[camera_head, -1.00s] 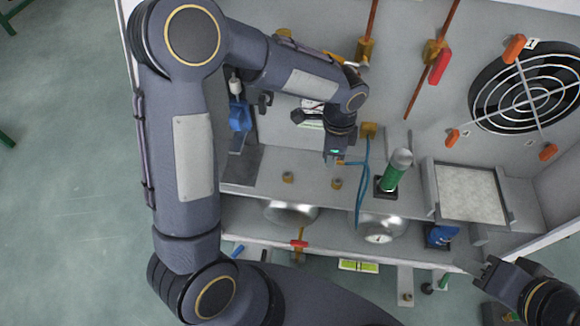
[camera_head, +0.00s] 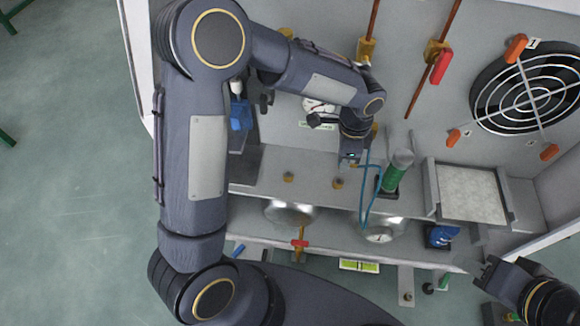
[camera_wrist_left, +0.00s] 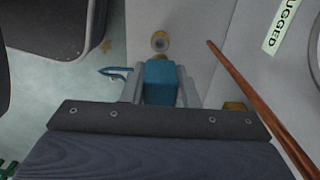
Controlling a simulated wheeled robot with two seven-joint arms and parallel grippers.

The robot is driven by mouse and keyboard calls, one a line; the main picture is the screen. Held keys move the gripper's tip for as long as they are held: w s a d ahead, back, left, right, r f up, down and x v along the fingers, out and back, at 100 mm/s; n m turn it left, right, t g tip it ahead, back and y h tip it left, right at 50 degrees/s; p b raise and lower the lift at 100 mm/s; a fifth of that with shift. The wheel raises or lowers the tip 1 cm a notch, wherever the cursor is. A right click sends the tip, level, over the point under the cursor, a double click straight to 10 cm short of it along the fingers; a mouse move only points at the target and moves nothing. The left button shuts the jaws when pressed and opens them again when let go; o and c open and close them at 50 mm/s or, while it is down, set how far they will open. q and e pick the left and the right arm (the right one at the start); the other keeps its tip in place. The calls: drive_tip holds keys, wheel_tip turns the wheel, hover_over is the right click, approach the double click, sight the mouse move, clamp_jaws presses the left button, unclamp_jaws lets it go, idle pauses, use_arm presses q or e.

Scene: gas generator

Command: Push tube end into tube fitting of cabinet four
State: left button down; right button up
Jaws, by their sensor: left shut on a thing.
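My left gripper (camera_head: 350,163) is in front of the cabinet's back panel. In the left wrist view its two fingers (camera_wrist_left: 159,88) are shut on a blue block-like tube end (camera_wrist_left: 158,80). A round brass fitting (camera_wrist_left: 160,42) on the pale panel lies just beyond the tube end, roughly in line with it; whether they touch cannot be told. The thin blue tube (camera_head: 367,205) hangs in a loop below the gripper, and part of it shows at left in the left wrist view (camera_wrist_left: 115,73). My right gripper (camera_head: 487,277) is empty at the lower right, its finger opening unclear.
A green cylinder (camera_head: 392,178) stands close right of the tube. Two small brass fittings, one here (camera_head: 337,183), sit on the shelf. A copper rod (camera_wrist_left: 250,95) runs close right of the gripper. A fan (camera_head: 530,95) and a framed filter (camera_head: 470,192) are farther right.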

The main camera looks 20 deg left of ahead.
use_arm(q)
drive_tip(key=shift+f, duration=0.35)
drive_tip(key=shift+f, duration=0.15)
drive_tip(key=shift+f+b, duration=1.05)
drive_tip(key=shift+f, duration=0.2)
drive_tip(key=shift+p, duration=0.35)
idle(0.8)
drive_tip(key=shift+f+b, duration=1.05)
drive_tip(key=shift+f, duration=0.55)
drive_tip(key=c, duration=1.1)
unclamp_jaws()
drive_tip(key=shift+r, duration=0.1)
drive_tip(key=shift+o, duration=0.2)
